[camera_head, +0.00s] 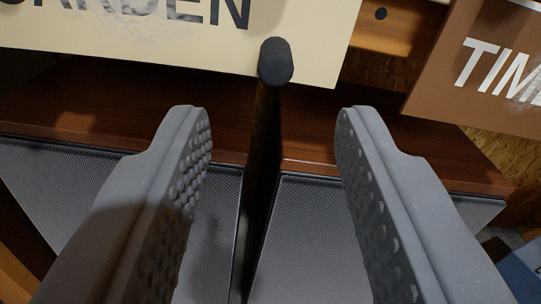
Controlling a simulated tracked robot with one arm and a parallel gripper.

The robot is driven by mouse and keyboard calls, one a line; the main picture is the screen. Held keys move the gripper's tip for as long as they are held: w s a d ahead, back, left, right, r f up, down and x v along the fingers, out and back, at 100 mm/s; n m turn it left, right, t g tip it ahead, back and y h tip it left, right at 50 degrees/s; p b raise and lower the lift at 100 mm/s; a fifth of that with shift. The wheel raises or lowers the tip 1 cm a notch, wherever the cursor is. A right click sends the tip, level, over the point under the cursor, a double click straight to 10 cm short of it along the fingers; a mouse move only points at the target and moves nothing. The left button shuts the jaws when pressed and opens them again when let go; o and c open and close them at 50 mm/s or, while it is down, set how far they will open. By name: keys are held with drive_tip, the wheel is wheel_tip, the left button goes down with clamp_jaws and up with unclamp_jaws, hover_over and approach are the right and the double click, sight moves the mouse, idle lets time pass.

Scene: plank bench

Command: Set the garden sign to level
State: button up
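The garden sign (185,50) is a cream board with dark letters ending in "RDEN" at the top of the view. Its top and left parts are cut off. Its lower edge slopes down to the right in the picture. A dark round-ended bar (275,62) overlaps the sign's lower part and runs down the middle of the view. I cannot tell if it is fixed to the sign. My gripper (268,112) is open, with one grey padded finger on each side of the bar. No contact between fingers and bar shows.
A brown sign (485,70) reading "TIM", cut off, hangs tilted at the upper right. A wooden plate with a dark hole (380,14) lies between the signs. Below are a reddish-brown wooden ledge (90,95) and dark mesh panels (315,235). A blue object (522,272) is at lower right.

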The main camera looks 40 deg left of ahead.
drive_tip(key=p+v, duration=0.1)
drive_tip(key=v, duration=0.6)
idle(0.3)
drive_tip(key=w+d+r+m+t+h+p, duration=0.1)
drive_tip(key=w+d+r+t+h, duration=0.3)
drive_tip(key=r, duration=0.6)
drive_tip(key=w+d+r+m+g+h+p, duration=0.1)
drive_tip(key=w+d+r+h, duration=0.1)
drive_tip(key=d+r, duration=0.5)
drive_tip(key=s+d+r+m+t+h, duration=0.1)
drive_tip(key=s+d+r+m+h, duration=0.15)
drive_tip(key=r, duration=0.65)
drive_tip(key=s+d+r+m+h, duration=0.15)
drive_tip(key=d+r, duration=0.25)
drive_tip(key=r, duration=0.5)
drive_tip(key=s+d+r+m+h+p, duration=0.1)
drive_tip(key=s+d+r, duration=0.2)
drive_tip(key=s+r, duration=0.3)
drive_tip(key=s+d+r+m+h+p, duration=0.1)
drive_tip(key=s+d+r+m+h, duration=0.15)
drive_tip(key=r, duration=0.55)
drive_tip(key=s+r, duration=0.4)
drive_tip(key=s, duration=0.4)
drive_tip(key=s+r+m+g, duration=0.1)
drive_tip(key=s+r, duration=0.4)
drive_tip(key=s, duration=0.3)
drive_tip(key=shift+d+r+g+y+p, duration=0.25)
drive_tip(key=shift+d+g+y+p, duration=0.05)
drive_tip(key=shift+y, duration=0.15)
